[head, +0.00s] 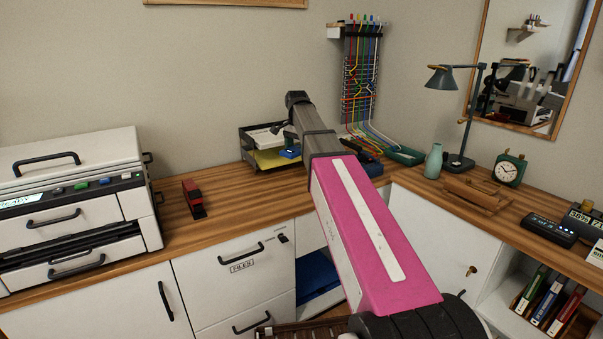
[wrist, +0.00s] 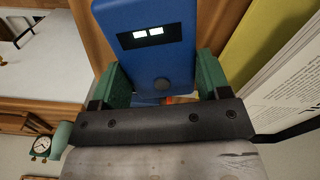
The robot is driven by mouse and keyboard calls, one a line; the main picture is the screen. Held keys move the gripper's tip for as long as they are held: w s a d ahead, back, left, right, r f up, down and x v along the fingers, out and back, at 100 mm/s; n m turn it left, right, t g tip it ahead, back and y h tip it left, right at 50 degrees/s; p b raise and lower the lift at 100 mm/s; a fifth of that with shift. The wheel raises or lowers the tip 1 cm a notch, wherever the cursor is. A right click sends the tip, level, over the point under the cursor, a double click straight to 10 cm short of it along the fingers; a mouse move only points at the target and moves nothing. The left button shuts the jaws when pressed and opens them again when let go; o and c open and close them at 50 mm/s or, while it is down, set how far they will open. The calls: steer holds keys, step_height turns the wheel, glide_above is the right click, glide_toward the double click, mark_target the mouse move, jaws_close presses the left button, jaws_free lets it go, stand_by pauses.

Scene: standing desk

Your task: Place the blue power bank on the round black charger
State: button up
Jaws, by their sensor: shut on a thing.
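The blue power bank (wrist: 158,35) fills the top middle of the wrist view, with a dark display showing two white blocks. My gripper (wrist: 165,82) has its green fingers on either side of the power bank and is shut on it. In the head view the power bank (head: 290,152) shows as a small blue shape in front of the paper tray, below the far end of my arm. My gripper is mostly hidden there. I cannot make out the round black charger in either view.
The paper tray (head: 247,146) holds yellow and white sheets; these lie close at the right of the wrist view. A cable rack (head: 360,85), green tray (head: 405,155), vase (head: 433,161) and lamp (head: 458,163) stand right. A red stapler (head: 193,198) and printer (head: 75,200) are left.

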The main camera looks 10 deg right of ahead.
mark_target(289, 178)
steer(key=w+a+r+m, duration=0.2)
steer(key=w+r+m, duration=0.2)
steer(key=w, duration=0.3)
steer(key=f, duration=1.8)
steer(key=shift+s+a, duration=0.1)
steer(key=shift+a, duration=0.15)
steer(key=shift+f, duration=0.15)
steer(key=o, duration=0.8)
steer(key=shift+c, duration=0.2)
